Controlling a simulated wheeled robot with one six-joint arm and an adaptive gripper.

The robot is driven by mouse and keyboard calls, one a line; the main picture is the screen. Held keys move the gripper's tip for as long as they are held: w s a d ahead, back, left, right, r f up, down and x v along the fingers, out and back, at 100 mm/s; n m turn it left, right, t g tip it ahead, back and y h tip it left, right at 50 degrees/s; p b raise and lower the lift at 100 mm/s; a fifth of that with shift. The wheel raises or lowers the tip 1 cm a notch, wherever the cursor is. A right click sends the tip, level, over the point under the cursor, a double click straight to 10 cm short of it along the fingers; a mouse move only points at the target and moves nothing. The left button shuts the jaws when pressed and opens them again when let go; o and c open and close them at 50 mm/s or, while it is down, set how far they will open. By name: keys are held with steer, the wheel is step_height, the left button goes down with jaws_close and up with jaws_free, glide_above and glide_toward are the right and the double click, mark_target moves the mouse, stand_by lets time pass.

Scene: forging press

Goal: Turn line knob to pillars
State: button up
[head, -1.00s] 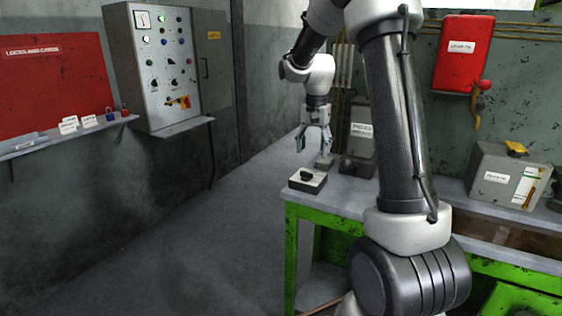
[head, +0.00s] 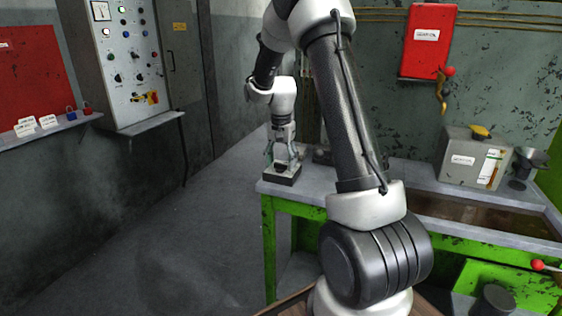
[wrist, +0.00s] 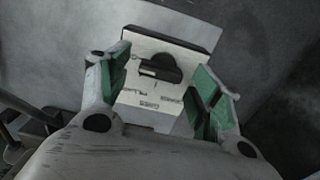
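The line knob is a black rotary knob (wrist: 160,70) on the pale labelled top of a small box (wrist: 132,48). In the head view the dark box (head: 281,177) stands at the left end of the green bench. My gripper (wrist: 165,88) is open, with its green-padded fingers on either side of the knob and apart from it. In the head view my gripper (head: 282,158) points down just above the box and hides the knob. The box labels are too blurred to read fully.
A control panel (head: 130,60) with knobs and lamps hangs on the left wall. The bench (head: 268,215) carries a grey box (head: 465,158) farther right. A red wall box (head: 427,45) hangs above. Open floor lies left of the bench.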

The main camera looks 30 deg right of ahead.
steer(key=c, duration=1)
steer(key=shift+o, duration=0.2)
steer(key=shift+n, duration=0.4)
steer(key=n, duration=0.3)
steer(key=shift+w+n, duration=0.1)
steer(key=shift+n, duration=0.2)
steer(key=n, duration=0.4)
steer(key=shift+w, duration=0.1)
steer(key=shift+n, duration=0.3)
steer(key=o, duration=1)
